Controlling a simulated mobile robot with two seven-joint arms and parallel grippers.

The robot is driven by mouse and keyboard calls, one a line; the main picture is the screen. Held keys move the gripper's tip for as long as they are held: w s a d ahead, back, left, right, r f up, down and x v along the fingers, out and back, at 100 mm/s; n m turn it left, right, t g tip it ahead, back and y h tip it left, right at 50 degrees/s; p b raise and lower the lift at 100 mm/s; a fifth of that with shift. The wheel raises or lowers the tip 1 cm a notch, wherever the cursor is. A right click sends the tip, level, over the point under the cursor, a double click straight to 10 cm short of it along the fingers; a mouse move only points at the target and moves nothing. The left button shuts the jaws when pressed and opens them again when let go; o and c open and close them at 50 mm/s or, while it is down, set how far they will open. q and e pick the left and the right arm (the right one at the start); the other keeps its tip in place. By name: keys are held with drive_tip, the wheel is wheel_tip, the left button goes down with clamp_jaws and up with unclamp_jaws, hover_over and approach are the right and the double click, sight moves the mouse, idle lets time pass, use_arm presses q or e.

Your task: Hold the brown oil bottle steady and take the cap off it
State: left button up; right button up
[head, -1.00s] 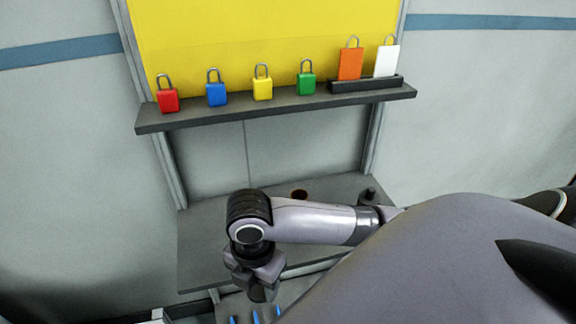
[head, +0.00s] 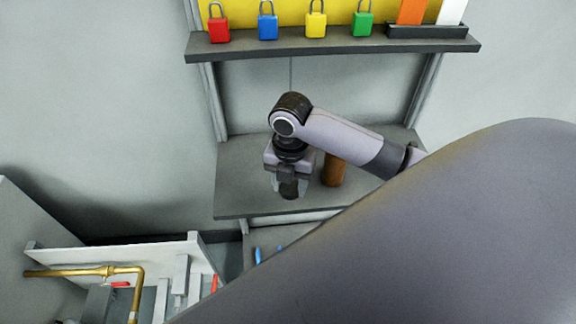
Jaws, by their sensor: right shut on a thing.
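The brown oil bottle (head: 333,171) stands on the grey lower shelf, just right of my right gripper. My right forearm crosses in front of its upper part, so its top is hidden. My right gripper (head: 289,188) points down above the shelf, left of the bottle and apart from it in the picture. It is shut on a short dark piece that looks like the cap (head: 290,190). The fingers partly hide this piece. My left gripper is not in view.
The grey lower shelf (head: 240,195) has free room at left. Above, an upper shelf (head: 330,46) holds coloured padlocks and a black holder with orange and white tags. A brass pipe (head: 75,272) is at lower left. My arm covers the lower right.

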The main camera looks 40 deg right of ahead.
drive_tip(key=w+d, duration=0.1)
drive_tip(key=w, duration=0.1)
drive_tip(key=w+d+f, duration=0.1)
drive_tip(key=w+d, duration=0.1)
drive_tip(key=w, duration=0.1)
drive_tip(key=w+d+f, duration=0.1)
drive_tip(key=w, duration=0.1)
drive_tip(key=shift+w+d+f, duration=0.2)
drive_tip(key=shift+w+f, duration=0.05)
drive_tip(key=shift+w, duration=0.15)
wheel_tip(320, 180, down, 4)
drive_tip(key=shift+f, duration=0.1)
drive_tip(key=shift+w+d, duration=0.1)
drive_tip(key=shift+w, duration=0.05)
drive_tip(key=shift+f, duration=0.2)
drive_tip(key=shift+f, duration=0.15)
drive_tip(key=o, duration=1.2)
